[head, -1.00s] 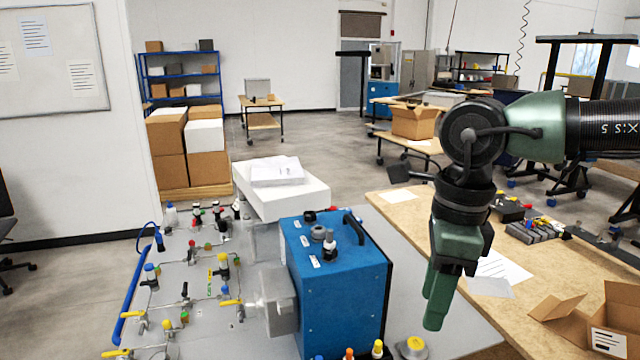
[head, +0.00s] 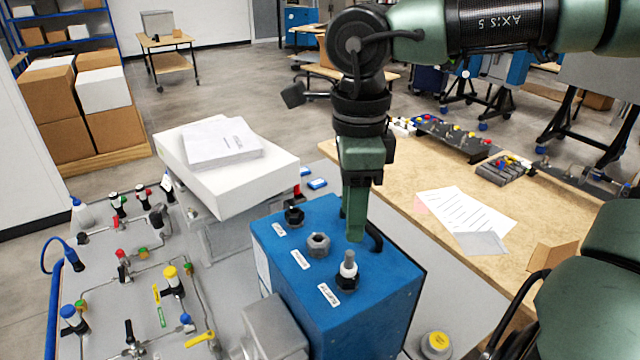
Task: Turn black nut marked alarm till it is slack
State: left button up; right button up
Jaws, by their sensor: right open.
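A blue box (head: 375,310) has three fittings in a row on its top, each with a small white label. The nearest is a black nut (head: 346,280) with a grey stem standing up from it; its label (head: 329,294) seems to read alarm, though the print is small. My right gripper (head: 355,238) points down with its fingertips just above and behind that stem. It is open, its fingers nearly in line from this side, and holds nothing. I cannot tell whether it touches the stem. My left gripper is not in view.
A grey nut (head: 318,244) and another black nut (head: 294,215) sit farther back on the box. A black handle (head: 374,236) stands close beside my right fingers. A panel of valves and tubing lies left; a white box (head: 232,185) with papers stands behind.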

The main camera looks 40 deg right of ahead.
aim_at(349, 266)
jog(key=shift+f+b, duration=0.3)
jog(key=shift+f, duration=0.05)
jog(key=shift+s+f, duration=0.15)
jog(key=shift+f, duration=0.15)
jog(key=shift+f+b, duration=0.35)
jog(key=shift+b, duration=0.2)
notch_tip(349, 266, down, 4)
jog(key=b, duration=0.3)
jog(key=shift+f, duration=0.2)
notch_tip(349, 266, down, 6)
jog(key=b, duration=0.6)
jog(key=shift+f, duration=0.25)
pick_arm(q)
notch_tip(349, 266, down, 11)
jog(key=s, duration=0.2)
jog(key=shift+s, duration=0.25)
